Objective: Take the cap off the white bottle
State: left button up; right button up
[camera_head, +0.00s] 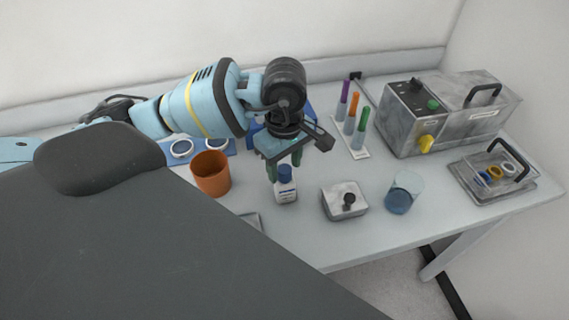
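The white bottle (286,192) stands upright on the table, with a dark label band on its front. Its blue cap (285,172) is on top. My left gripper (284,168) comes down from above, with its green fingers at the height of the cap. One finger shows on the left of the cap and one behind or to its right. Whether the fingers touch the cap is too small to tell. My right gripper is not in view.
An orange cup (211,174) stands left of the bottle. A grey box with a black knob (345,200) and a glass beaker of blue liquid (403,193) stand to the right. Colored tubes (351,124) and a large metal instrument (447,113) are behind. A lidded tray (492,174) is far right.

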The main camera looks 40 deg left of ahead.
aim_at(285, 168)
pick_arm(q)
jog(key=c, duration=0.9)
jog(key=shift+r, duration=0.1)
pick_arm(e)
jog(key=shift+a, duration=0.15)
